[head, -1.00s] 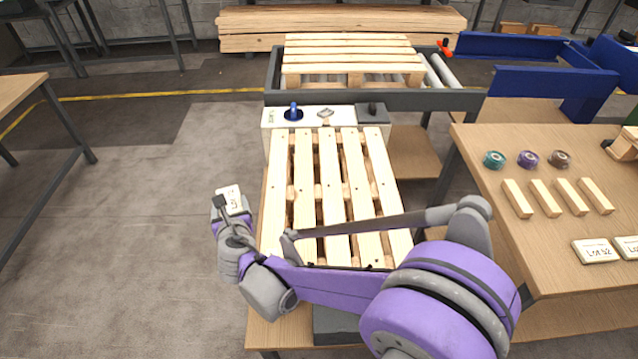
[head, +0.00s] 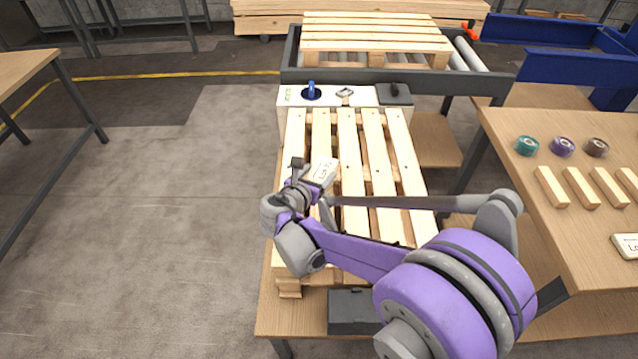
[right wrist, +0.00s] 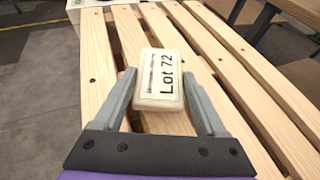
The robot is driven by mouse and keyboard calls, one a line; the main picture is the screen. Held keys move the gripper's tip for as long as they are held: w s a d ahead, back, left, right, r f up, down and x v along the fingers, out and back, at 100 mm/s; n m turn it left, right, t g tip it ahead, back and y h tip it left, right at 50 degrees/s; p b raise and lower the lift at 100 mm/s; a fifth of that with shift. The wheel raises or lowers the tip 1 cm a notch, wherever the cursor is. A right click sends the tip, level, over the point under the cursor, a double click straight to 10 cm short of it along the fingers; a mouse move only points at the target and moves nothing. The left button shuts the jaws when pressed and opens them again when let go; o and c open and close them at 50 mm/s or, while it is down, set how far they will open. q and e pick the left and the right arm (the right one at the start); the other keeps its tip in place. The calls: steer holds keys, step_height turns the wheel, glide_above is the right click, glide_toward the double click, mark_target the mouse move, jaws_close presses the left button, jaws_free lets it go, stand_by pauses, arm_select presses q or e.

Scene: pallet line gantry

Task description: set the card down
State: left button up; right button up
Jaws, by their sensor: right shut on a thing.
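The card (head: 324,170) is a small cream block with a printed label; in the right wrist view the card (right wrist: 159,82) reads "Lot 72". My right gripper (head: 311,182) is shut on it, with a finger on each side in the right wrist view (right wrist: 158,95). The card is over the left-hand slats of the near wooden pallet (head: 375,150). I cannot tell whether it touches the slats. My left gripper is not in view.
A white panel (head: 290,97) with a blue knob stands behind the pallet. The right table (head: 560,235) holds tape rolls (head: 562,147), wooden blocks (head: 581,188) and another card (head: 629,245). Another pallet (head: 370,45) lies on the roller conveyor. Much of the slatted top is bare.

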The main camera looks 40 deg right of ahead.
steer(key=shift+f+b, duration=0.45)
steer(key=shift+f, duration=1.25)
steer(key=shift+f, duration=0.15)
steer(key=o, duration=1.3)
steer(key=shift+a+r, duration=0.15)
steer(key=shift+r, duration=0.15)
steer(key=p+v, duration=0.2)
steer(key=v, duration=0.9)
steer(key=shift+s+a, duration=0.2)
steer(key=shift+a, duration=0.15)
